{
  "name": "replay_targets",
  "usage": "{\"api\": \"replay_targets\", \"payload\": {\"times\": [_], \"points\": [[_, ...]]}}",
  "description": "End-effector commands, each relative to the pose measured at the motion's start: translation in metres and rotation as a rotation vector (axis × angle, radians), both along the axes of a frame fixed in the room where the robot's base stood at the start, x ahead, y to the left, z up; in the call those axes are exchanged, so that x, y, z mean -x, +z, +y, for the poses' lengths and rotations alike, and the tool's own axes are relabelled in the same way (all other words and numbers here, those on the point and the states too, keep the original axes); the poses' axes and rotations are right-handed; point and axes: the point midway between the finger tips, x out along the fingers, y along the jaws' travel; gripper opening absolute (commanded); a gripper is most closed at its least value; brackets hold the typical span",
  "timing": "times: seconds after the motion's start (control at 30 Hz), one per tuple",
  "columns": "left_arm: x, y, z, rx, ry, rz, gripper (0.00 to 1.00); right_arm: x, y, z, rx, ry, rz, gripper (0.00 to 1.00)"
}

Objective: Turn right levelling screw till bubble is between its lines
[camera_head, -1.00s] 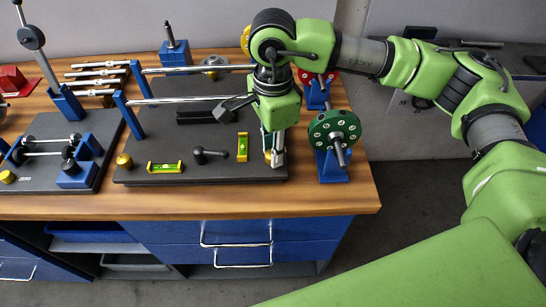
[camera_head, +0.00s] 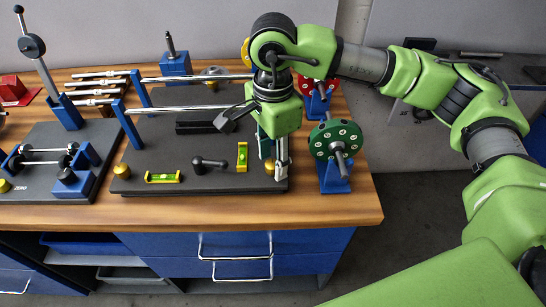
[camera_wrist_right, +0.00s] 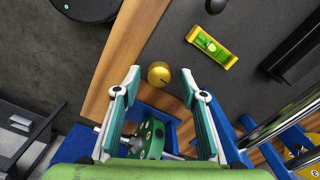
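The right levelling screw is a round brass knob (camera_wrist_right: 159,74) at the right front corner of the dark base plate (camera_head: 215,182). My right gripper (camera_wrist_right: 160,78) is open, with one finger on each side of the knob and a gap to each. In the head view my right gripper (camera_head: 277,172) points down at that corner and mostly hides the knob. A yellow level with a green vial (camera_head: 242,156) lies near it; another level (camera_head: 162,177) lies along the front edge. The bubbles are too small to place against their lines. My left gripper is out of view.
A green disc on a blue stand (camera_head: 335,140) stands just right of the plate, close to my right gripper. A black-knobbed lever (camera_head: 209,163) lies between the levels. The left brass screw (camera_head: 122,170) is at the other front corner. The bench front strip (camera_head: 230,207) is clear.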

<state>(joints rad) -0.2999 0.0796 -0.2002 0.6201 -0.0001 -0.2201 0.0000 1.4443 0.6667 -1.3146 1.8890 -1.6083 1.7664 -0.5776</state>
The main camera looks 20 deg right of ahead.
Motion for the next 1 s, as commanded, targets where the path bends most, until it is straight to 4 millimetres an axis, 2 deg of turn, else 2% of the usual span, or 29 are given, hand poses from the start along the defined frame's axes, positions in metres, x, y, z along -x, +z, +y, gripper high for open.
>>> {"api": "replay_targets", "payload": {"times": [0.2,0.33,0.8,1.0], "points": [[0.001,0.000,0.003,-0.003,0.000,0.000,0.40,0.001,-0.001,0.000,0.001,0.000,0.003,0.38],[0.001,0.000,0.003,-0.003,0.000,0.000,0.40,0.000,0.008,0.000,0.000,0.000,0.002,0.38],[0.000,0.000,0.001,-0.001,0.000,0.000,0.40,0.000,0.099,0.000,-0.001,0.000,0.000,0.38],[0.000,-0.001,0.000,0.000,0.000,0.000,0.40,0.000,0.117,0.000,0.000,0.000,0.002,0.38]]}}
